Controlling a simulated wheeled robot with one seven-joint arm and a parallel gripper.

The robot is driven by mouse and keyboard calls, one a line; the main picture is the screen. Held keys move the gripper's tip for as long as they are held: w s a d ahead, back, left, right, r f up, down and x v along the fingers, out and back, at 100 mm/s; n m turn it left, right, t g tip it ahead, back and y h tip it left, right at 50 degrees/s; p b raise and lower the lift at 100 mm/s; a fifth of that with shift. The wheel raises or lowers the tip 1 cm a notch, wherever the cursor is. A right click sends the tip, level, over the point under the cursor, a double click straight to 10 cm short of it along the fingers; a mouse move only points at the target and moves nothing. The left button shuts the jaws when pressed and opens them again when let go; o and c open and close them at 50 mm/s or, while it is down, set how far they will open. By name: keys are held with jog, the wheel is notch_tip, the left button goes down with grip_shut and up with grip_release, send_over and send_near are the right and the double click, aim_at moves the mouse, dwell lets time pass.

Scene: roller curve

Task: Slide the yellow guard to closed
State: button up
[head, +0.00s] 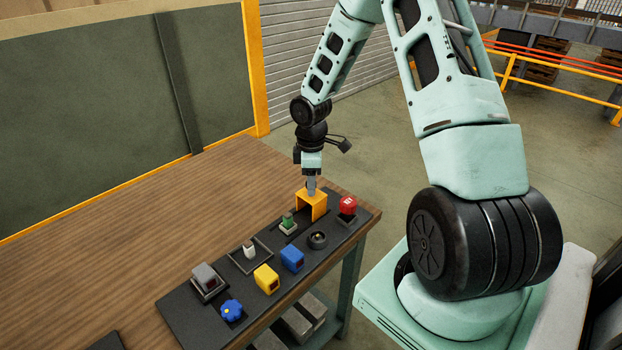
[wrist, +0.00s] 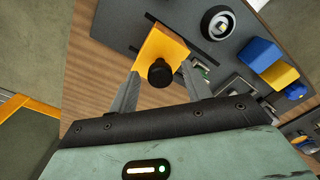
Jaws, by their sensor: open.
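The yellow guard (head: 313,203) is an arch-shaped cover near the far end of a dark panel (head: 177,315) on the wooden table. In the wrist view the yellow guard (wrist: 155,48) has a round black knob (wrist: 160,73) on it. My gripper (head: 311,188) is right above the guard in the head view. In the wrist view my gripper (wrist: 160,84) is open, with one finger on each side of the knob. I cannot tell whether the fingers touch it. The knob is hidden in the head view.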

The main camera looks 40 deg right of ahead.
grip_shut()
jog(key=a+b, duration=0.2)
jog(key=a, duration=0.7)
jog(key=shift+s+a, duration=0.15)
jog(key=shift+a, duration=0.1)
grip_release()
jog(key=shift+a, duration=0.15)
jog(key=shift+r, duration=0.55)
notch_tip(320, 180, up, 16)
jog(key=shift+r+b, duration=0.2)
jog(key=shift+b, duration=0.15)
